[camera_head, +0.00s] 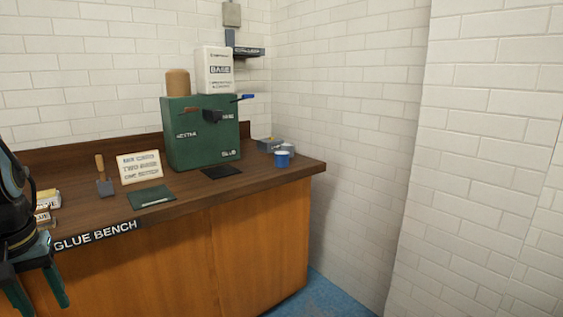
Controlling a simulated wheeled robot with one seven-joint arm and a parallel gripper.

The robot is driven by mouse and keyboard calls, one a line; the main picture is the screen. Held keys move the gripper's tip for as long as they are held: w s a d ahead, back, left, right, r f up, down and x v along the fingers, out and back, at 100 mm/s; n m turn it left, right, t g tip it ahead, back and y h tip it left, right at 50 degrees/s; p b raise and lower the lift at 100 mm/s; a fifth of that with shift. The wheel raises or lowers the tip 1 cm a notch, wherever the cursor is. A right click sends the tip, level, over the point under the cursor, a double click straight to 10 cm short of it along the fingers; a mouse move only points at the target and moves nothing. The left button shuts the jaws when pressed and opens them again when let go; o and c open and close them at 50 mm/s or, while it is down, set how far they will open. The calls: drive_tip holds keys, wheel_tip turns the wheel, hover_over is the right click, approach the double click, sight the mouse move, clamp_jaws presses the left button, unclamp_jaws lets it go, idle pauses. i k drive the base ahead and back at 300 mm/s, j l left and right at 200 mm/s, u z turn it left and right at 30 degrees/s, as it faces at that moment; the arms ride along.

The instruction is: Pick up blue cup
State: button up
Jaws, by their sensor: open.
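A blue cup (282,160) with a pale rim stands near the right end of the glue bench top (255,182). A second small blue-and-white item (288,148), perhaps another cup, shows just behind it. My gripper (38,292) is at the lower left edge of the view, with its two green fingers apart and nothing seen between them. It is in front of the bench's left part, far from the blue cup. Part of my arm is cut off by the picture edge.
A green dispenser box (200,135) stands left of the cup, topped by a white container (214,70) and a brown one (178,83). A grey tray (266,146) lies behind the cup. White brick wall bounds the right.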

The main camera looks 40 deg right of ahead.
sight(282, 157)
drive_tip(key=i+l, duration=0.1)
drive_tip(key=l, duration=0.5)
drive_tip(key=i+l+u, duration=0.1)
drive_tip(key=l, duration=0.5)
drive_tip(key=i+l, duration=0.15)
drive_tip(key=l, duration=0.45)
drive_tip(key=i+l+u, duration=0.15)
drive_tip(key=l, duration=0.45)
drive_tip(key=k, duration=0.05)
